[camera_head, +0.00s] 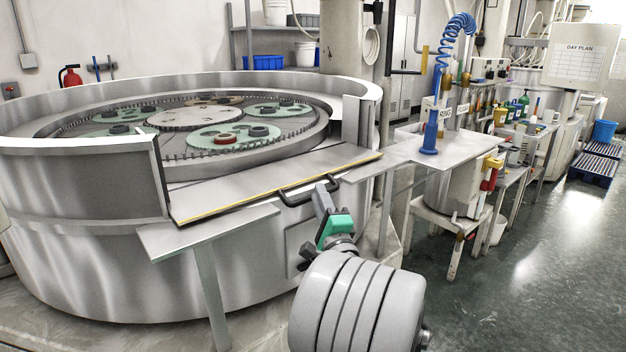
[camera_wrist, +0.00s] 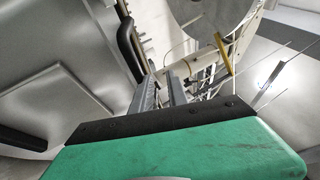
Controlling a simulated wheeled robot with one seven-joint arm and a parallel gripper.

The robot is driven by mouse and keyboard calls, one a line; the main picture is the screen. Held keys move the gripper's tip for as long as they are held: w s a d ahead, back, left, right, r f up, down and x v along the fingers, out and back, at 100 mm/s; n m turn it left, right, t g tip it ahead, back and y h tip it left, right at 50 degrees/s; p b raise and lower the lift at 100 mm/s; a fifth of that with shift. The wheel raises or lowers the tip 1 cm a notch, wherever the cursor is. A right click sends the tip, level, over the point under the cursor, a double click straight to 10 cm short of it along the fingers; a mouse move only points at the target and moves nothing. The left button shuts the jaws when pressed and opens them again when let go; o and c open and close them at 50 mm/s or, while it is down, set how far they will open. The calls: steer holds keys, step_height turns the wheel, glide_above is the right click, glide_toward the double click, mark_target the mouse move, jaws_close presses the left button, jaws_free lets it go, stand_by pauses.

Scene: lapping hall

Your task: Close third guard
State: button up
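A flat steel guard panel (camera_head: 235,192) with a yellow edge strip lies folded down, nearly level, across the gap in the front wall of the round lapping machine (camera_head: 80,215). A black bar handle (camera_head: 296,200) sits on its outer edge. My gripper (camera_head: 322,190) is at the right end of this handle. In the wrist view the fingers of my gripper (camera_wrist: 161,92) stand apart with a gap between them. A black handle (camera_wrist: 127,45) shows just left of the fingers there, not clearly between them. I cannot tell whether the fingers touch it.
Toothed carriers (camera_head: 222,138) lie inside the machine. A steel shelf (camera_head: 205,231) juts out at the lower left of the guard. To the right, a side table (camera_head: 440,150) carries a blue coiled hose (camera_head: 457,27). The floor (camera_head: 520,270) at the right is clear.

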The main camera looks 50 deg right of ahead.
steer(key=shift+s+a+f, duration=0.15)
steer(key=shift+s+f, duration=0.05)
steer(key=shift+f, duration=0.45)
steer(key=shift+r, duration=0.25)
steer(key=shift+s, duration=0.1)
steer(key=b+v, duration=0.3)
steer(key=v, duration=0.4)
steer(key=shift+s+a+f, duration=0.25)
